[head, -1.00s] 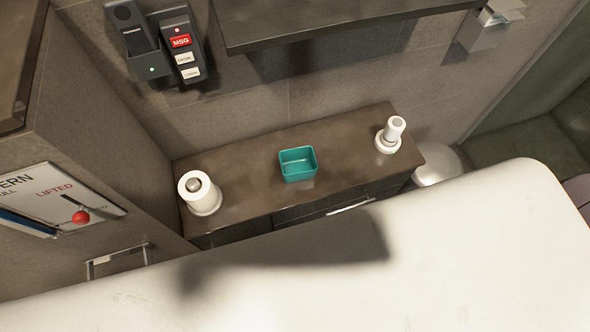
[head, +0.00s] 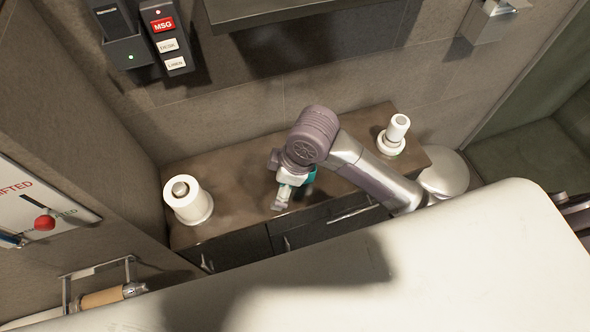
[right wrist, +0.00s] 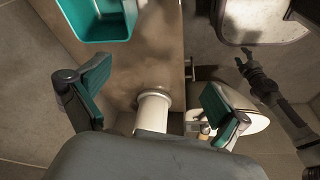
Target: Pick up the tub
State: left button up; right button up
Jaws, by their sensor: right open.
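The tub is a teal, open-topped rectangular box on the dark counter. In the head view only a small part of the tub (head: 308,180) shows; my right gripper and wrist hide the rest. In the right wrist view the tub (right wrist: 95,22) is at the top left, cut by the frame edge, and looks empty. My right gripper (head: 286,190) is over the counter at the tub. My left gripper is not seen in the head view.
A white roll (head: 188,200) stands at the counter's left end, a white bottle-like item (head: 393,136) at its right end. A dark shelf (head: 262,10) overhangs the counter (head: 235,165). A white surface (head: 440,265) fills the foreground. A dark jointed shape (right wrist: 278,95) is unclear.

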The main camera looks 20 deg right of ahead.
jog(key=w+d+r+n+g+h, duration=0.2)
jog(key=w+d+r+n+h, duration=0.15)
jog(key=w+d, duration=0.35)
jog(key=shift+n, duration=0.25)
jog(key=f, duration=0.5)
jog(key=f+b, duration=0.1)
jog(key=f, duration=0.1)
jog(key=shift+w+a+f, duration=0.3)
jog(key=shift+a, duration=0.05)
jog(key=f, duration=0.5)
jog(key=shift+w+a+f, duration=0.2)
jog(key=shift+f, duration=0.1)
jog(key=c, duration=1.1)
jog(key=shift+o, duration=0.2)
jog(key=shift+r, duration=0.1)
